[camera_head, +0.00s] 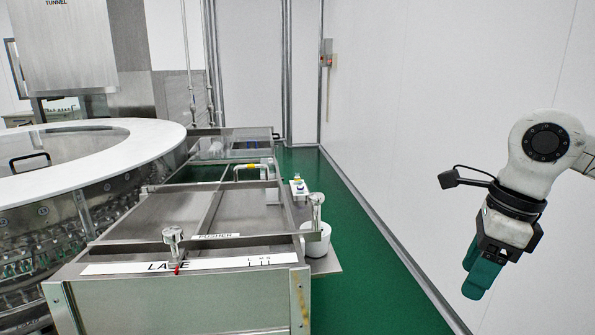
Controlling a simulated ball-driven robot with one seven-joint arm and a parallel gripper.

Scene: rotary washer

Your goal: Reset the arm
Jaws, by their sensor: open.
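My gripper (481,279) shows at the right of the head view, on the end of my white arm (541,150). It points down and slightly left, in front of the white wall, with teal fingers. It is open, and nothing shows between the fingers. It touches nothing and is well apart from the metal bench.
A steel bench with covers (145,240) fills the middle, with a knob (173,235) and a label strip on it. A round washer with a white rim (150,130) stands at left. Green floor (372,255) is clear between bench and wall (440,100).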

